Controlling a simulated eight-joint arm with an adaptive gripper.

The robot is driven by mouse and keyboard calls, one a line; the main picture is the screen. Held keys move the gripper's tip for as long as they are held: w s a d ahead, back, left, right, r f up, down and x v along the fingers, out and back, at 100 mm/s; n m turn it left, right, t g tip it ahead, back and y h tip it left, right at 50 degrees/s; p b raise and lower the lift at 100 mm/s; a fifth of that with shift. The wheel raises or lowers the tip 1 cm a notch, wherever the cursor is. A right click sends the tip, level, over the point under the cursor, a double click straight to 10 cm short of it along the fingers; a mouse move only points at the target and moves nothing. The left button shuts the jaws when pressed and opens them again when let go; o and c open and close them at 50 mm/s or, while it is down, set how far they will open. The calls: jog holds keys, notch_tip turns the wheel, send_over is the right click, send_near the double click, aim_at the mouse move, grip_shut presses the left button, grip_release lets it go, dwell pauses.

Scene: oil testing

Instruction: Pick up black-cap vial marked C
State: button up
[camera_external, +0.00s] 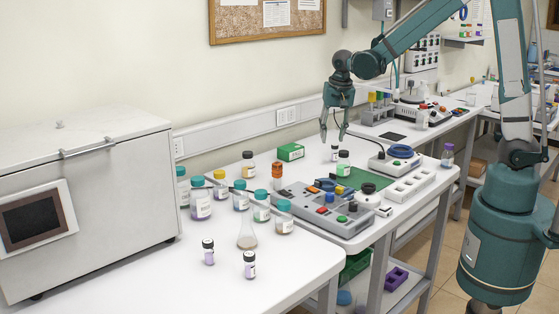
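Several small black-capped vials with white labels stand upright. One vial (208,254) and another vial (249,267) are at the front of the near white table. A third black-capped vial (335,155) stands at the back of the farther table, beside a green-capped bottle (343,166). The letters on the labels are too small to read, so I cannot tell which is C. My gripper (333,139) points down above the third vial, its fingers spread apart with nothing clearly held. I cannot tell whether the fingertips reach around that vial's cap.
A grey device with coloured buttons (310,205) and a green box (290,152) are near the gripper. Several teal-capped jars, a yellow-capped jar (220,186) and a flask (247,236) stand on the near table. A large grey box-shaped machine (110,165) fills the left.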

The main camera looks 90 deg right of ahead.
aim_at(335, 145)
jog(key=d+f+m+p, duration=0.1)
jog(key=d, duration=0.2)
jog(key=s+d+f+m+p, duration=0.1)
jog(key=d, duration=0.2)
jog(key=s+d+f+m+g+p, duration=0.1)
jog(key=d, duration=0.2)
jog(key=shift+f, duration=0.2)
jog(key=shift+s+d+f+m, duration=0.15)
jog(key=shift+d+f+m, duration=0.25)
jog(key=shift+d, duration=0.15)
jog(key=shift+d+f, duration=0.15)
jog(key=shift+f, duration=1.1)
jog(key=shift+s+d+f, duration=0.1)
jog(key=shift+d+f, duration=0.05)
jog(key=shift+f, duration=1.15)
jog(key=shift+s+d+f, duration=0.1)
jog(key=shift+d+f, duration=0.05)
jog(key=shift+f, duration=1.1)
jog(key=shift+c, duration=0.6)
